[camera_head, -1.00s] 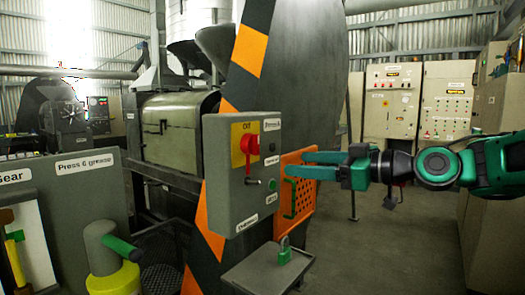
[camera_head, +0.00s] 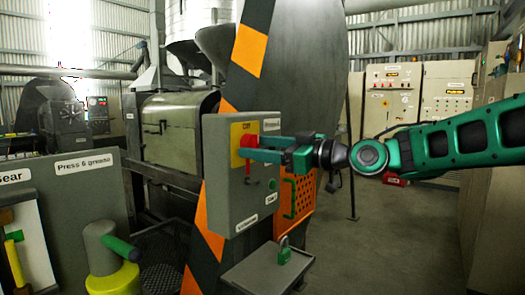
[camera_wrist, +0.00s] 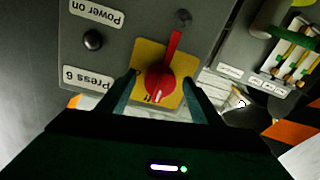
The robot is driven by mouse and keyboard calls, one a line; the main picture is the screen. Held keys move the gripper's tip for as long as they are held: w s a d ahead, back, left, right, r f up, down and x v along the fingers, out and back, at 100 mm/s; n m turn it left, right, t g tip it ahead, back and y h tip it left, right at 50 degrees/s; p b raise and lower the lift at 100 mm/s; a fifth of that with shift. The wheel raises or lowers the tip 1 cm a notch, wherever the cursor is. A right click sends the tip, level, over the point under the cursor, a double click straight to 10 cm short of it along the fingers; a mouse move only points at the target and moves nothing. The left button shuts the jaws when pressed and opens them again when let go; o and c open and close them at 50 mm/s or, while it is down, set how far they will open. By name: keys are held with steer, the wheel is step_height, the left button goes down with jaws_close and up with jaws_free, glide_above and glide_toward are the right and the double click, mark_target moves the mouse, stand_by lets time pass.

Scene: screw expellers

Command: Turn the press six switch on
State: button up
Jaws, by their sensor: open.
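The press six switch is a red rotary handle (camera_wrist: 158,82) on a yellow square plate (camera_wrist: 180,60), on the front of a grey control box (camera_head: 222,190). The wrist view shows it upside down, with a "Press 6" label (camera_wrist: 87,77) beside it. My gripper (camera_wrist: 160,76) is open, with one green finger on each side of the red knob. Whether the fingers touch it cannot be told.
A green button (camera_head: 272,184) sits lower on the box. An orange perforated panel (camera_head: 297,203) stands behind it. A small shelf with a green padlock (camera_head: 284,251) is below. A grease cabinet (camera_head: 70,215) stands at left. Floor at right is clear.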

steer(key=shift+a, duration=0.1)
steer(key=c, duration=1.1)
steer(key=shift+o, duration=0.2)
steer(key=shift+w+d, duration=0.1)
steer(key=shift+d, duration=0.15)
steer(key=shift+a, duration=0.15)
